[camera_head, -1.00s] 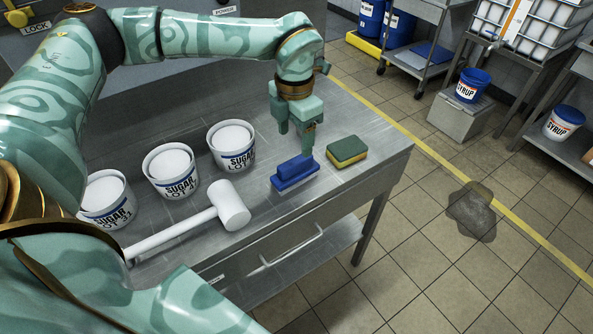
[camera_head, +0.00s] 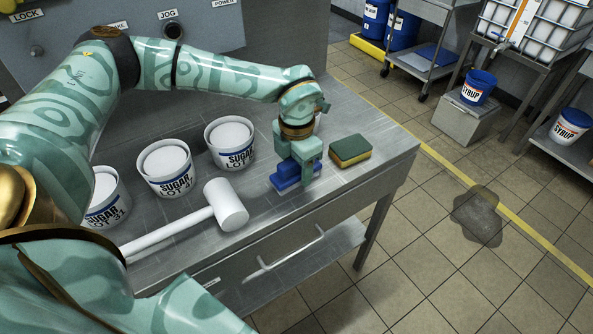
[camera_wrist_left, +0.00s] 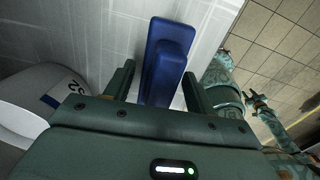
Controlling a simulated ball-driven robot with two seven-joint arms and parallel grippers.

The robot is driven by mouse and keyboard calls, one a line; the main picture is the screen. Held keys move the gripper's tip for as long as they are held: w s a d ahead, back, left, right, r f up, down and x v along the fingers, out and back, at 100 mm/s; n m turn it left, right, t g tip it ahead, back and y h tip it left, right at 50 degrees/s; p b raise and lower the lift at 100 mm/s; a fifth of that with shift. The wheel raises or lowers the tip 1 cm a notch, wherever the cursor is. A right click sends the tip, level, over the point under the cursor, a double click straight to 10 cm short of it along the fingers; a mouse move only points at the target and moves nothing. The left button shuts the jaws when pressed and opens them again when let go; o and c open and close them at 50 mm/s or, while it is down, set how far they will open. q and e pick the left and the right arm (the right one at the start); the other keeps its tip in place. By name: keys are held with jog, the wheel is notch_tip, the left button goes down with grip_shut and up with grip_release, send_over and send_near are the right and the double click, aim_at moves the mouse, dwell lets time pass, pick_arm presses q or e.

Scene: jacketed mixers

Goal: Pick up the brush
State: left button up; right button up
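The brush is a blue block with a raised blue grip along its top. In the head view the brush (camera_head: 284,188) lies on the steel table near its front edge, partly hidden by my left gripper. My left gripper (camera_head: 297,177) points down right over it. In the left wrist view the blue brush (camera_wrist_left: 166,60) lies between the two fingers of the left gripper (camera_wrist_left: 158,90). The fingers are apart, with a gap on the left side of the brush and a narrower one on the right.
A green and yellow sponge (camera_head: 350,150) lies just right of the brush. A white mallet (camera_head: 229,205) lies to the left. Several white sugar tubs (camera_head: 231,143) stand behind it. The steel table (camera_head: 345,185) ends close in front of the brush.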

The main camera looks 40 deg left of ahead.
pick_arm(q)
jog(key=c, duration=0.8)
jog(key=shift+o, duration=0.2)
